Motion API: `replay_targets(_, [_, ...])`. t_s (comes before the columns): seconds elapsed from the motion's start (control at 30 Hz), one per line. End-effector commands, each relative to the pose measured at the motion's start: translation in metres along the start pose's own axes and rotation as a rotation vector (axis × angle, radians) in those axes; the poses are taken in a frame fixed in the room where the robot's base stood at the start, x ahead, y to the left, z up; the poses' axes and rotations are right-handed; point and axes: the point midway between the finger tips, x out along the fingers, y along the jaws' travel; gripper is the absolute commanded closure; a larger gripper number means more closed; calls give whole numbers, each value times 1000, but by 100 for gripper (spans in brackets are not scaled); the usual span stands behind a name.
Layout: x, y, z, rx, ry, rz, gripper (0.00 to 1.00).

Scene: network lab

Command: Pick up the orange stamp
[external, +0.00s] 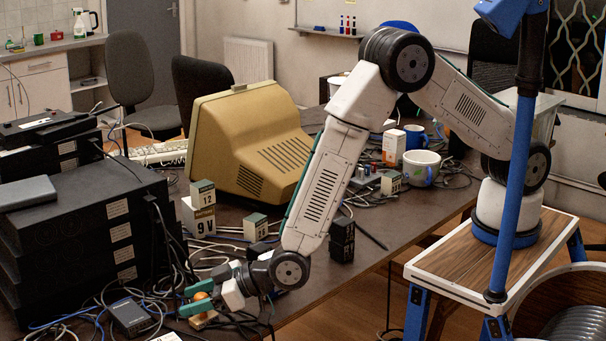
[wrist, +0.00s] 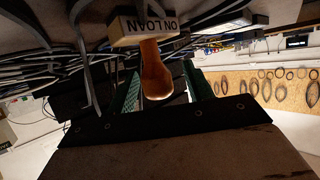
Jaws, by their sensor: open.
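The orange stamp (external: 201,296) stands near the table's front left edge, its knob-like orange handle up on a pale wooden block. In the wrist view the stamp's handle (wrist: 155,72) lies between the two green fingers, and its block is labelled ON LOAN. My gripper (external: 190,301) is low over the table with its jaws open, one finger on each side of the handle. In the wrist view my gripper (wrist: 163,90) shows a gap beside the handle; whether a finger touches it is hard to tell.
Tangled cables (external: 160,290) and a small dark box (external: 131,317) lie close to my gripper. Stacked black network units (external: 90,225) stand at the left. A beige monitor (external: 245,140), small battery-like blocks (external: 203,208) and mugs (external: 421,167) stand farther back.

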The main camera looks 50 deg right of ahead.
Motion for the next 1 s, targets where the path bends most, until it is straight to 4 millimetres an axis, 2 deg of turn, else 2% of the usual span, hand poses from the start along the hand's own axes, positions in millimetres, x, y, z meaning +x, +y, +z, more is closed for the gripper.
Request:
replay_targets(0.27, [5, 0, 0, 0, 0, 0, 49])
replay_targets(0.3, [5, 0, 0, 0, 0, 0, 54])
replay_targets(0.47, [5, 0, 0, 0, 0, 0, 97])
replay_targets(0.77, [5, 0, -1, 0, 1, 0, 98])
replay_targets(1.0, [-1, 0, -15, 0, 1, 0, 98])
